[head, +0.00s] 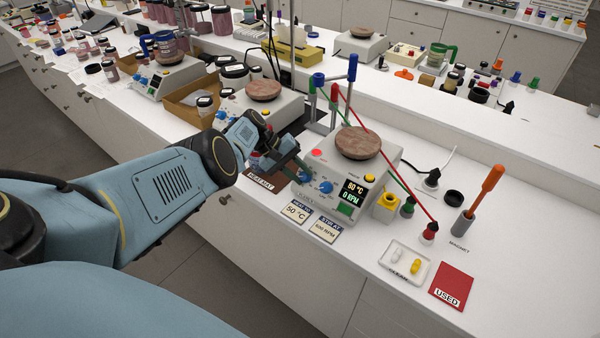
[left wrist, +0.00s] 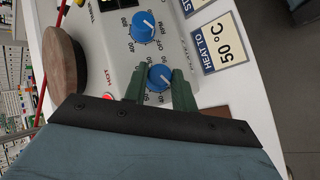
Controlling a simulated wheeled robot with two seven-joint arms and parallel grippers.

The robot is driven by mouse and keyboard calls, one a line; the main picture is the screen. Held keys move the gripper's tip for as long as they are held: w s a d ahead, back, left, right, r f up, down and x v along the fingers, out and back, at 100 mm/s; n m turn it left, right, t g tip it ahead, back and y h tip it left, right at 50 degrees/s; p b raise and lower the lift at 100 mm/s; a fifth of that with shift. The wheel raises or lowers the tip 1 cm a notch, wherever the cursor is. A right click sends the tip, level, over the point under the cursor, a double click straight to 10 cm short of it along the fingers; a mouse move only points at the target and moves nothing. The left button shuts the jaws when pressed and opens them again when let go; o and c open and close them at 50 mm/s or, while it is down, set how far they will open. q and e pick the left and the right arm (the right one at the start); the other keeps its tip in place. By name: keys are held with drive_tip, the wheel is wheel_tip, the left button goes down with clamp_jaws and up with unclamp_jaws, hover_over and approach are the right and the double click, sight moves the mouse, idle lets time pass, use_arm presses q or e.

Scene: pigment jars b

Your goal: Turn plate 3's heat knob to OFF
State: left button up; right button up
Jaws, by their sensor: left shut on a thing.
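The nearest hot plate (head: 335,195) is a white unit with a round brown top (head: 358,143). Its display (head: 354,192) reads 50 °C and 0 RPM, and a red light marked HOT (left wrist: 107,97) is lit. Its blue heat knob (left wrist: 159,77) sits between the green fingers of my left gripper (left wrist: 158,88), which is shut on it; the knob's exact setting is hard to read. My left gripper also shows in the head view (head: 299,168). The second blue knob (left wrist: 145,25), marked RPM, is free and also shows in the head view (head: 326,187). My right gripper is out of view.
Cards reading 50 °C (head: 297,211) and 600 RPM (head: 325,229) lie before the plate. A yellow block (head: 386,206), a tray with stir bars (head: 404,263), a red USED mat (head: 452,286) and an orange-handled magnet tool (head: 485,195) are to the right. Other hot plates stand behind left.

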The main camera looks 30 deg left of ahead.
use_arm(q)
drive_tip(key=shift+s+d+f+n+t+h, duration=0.15)
drive_tip(key=shift+n+t+h, duration=0.15)
drive_tip(key=shift+n, duration=0.2)
drive_tip(key=o, duration=1)
drive_tip(key=p+v, duration=0.4)
drive_tip(key=v, duration=0.9)
drive_tip(key=shift+a, duration=0.2)
